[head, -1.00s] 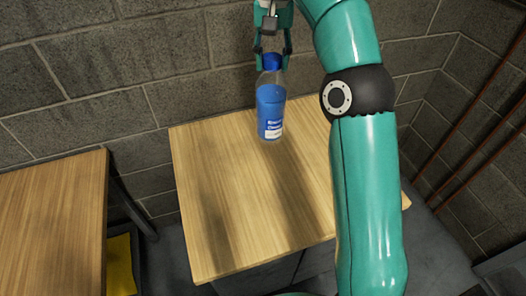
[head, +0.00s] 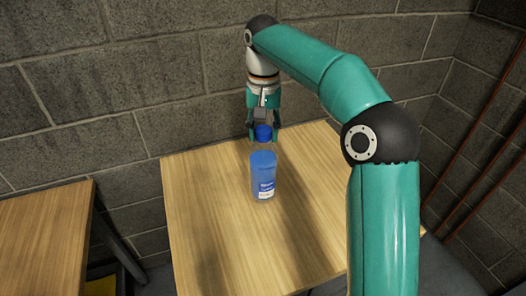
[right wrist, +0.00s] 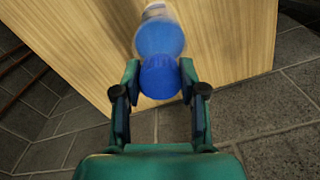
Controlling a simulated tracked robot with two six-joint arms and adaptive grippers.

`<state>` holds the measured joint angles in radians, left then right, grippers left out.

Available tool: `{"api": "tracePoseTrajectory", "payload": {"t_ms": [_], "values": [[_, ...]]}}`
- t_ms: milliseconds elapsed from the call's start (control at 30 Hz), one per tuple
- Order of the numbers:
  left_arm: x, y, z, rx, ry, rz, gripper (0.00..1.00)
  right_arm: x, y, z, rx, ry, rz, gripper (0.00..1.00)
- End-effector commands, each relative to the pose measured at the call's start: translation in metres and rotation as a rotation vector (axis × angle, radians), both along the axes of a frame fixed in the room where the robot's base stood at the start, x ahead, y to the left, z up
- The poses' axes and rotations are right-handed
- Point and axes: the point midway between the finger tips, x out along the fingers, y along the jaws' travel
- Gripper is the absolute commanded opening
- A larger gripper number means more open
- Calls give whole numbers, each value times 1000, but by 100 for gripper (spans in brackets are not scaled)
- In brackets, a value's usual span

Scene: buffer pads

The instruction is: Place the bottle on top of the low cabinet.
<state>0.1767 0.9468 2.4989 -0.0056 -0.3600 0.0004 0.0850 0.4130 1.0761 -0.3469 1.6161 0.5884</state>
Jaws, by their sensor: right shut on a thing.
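The bottle (head: 263,178) is clear with blue contents, a blue cap and a white and blue label. It is upright in the head view, over the light wooden top of the low cabinet (head: 205,225). I cannot tell whether its base touches the wood. My right gripper (head: 264,138) comes from behind and above, shut on the bottle at its cap. In the right wrist view the blue cap (right wrist: 160,77) sits between the fingertips, with the wooden top (right wrist: 235,40) beyond it. My left gripper is not in view.
Another wooden-topped table (head: 40,240) stands at the left, separated by a gap, with a yellow thing (head: 100,286) low beneath it. A grey block wall (head: 120,90) runs behind. The wooden top around the bottle is clear. Reddish pipes (head: 490,150) run along the right wall.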

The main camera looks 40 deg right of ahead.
Motion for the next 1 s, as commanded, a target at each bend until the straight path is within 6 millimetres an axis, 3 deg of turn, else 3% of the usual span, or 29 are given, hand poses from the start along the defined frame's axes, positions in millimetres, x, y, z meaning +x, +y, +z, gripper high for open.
{"api": "tracePoseTrajectory", "payload": {"t_ms": [167, 433, 700, 733, 867, 1000], "values": [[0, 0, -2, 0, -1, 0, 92, 0, 0, -9, 0, -4, -2, 0], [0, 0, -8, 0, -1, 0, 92, 0, 0, -40, 0, -3, -2, 0], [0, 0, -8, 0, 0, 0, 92, 0, 0, -43, 0, -4, -2, 0], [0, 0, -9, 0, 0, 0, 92, 0, 0, -45, 0, 0, -1, 44], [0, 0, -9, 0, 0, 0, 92, 0, 0, -45, 0, 0, -1, 65], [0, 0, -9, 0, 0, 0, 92, 0, 0, -45, 1, -1, -1, 67]]}}
